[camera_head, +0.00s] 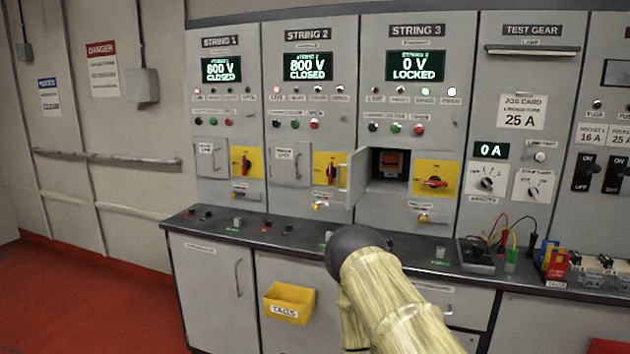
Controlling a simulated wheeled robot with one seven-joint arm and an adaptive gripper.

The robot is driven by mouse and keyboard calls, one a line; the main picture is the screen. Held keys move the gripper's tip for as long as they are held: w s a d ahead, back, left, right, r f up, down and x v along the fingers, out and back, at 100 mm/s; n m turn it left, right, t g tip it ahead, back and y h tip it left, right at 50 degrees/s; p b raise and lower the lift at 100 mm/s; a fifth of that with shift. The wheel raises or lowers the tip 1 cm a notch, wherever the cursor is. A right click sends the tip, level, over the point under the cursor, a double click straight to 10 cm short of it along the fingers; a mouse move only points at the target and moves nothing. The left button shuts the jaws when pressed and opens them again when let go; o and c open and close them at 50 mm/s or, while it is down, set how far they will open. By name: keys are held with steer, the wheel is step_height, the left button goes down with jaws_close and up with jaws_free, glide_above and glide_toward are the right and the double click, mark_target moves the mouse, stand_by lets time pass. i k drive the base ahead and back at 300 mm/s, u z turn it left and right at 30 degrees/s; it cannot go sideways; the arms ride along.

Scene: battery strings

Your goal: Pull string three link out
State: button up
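The STRING 3 panel (418,90) stands right of centre, and its display (415,66) reads 0 V LOCKED. Its small compartment door (359,178) is swung open to the left. Inside the dark recess sits a red link (391,161) with a pale label below it. To the right is a yellow plate with a rotary switch (434,182), its handle lying roughly level. My arm, in a pale yellow sleeve with a dark rounded end, rises from the bottom below this panel. I see no gripper fingers.
STRING 1 (221,70) and STRING 2 (308,67) displays read 800 V CLOSED; their compartment doors are shut. A dark counter (300,242) runs below the panels. It carries a test meter (475,256) with leads and a red tag holder (556,266). A yellow TAGS bin (289,302) hangs below.

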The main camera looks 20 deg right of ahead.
mark_target(388, 161)
steer(key=u, duration=0.9)
steer(key=i, duration=2.1)
steer(key=z, duration=2.6)
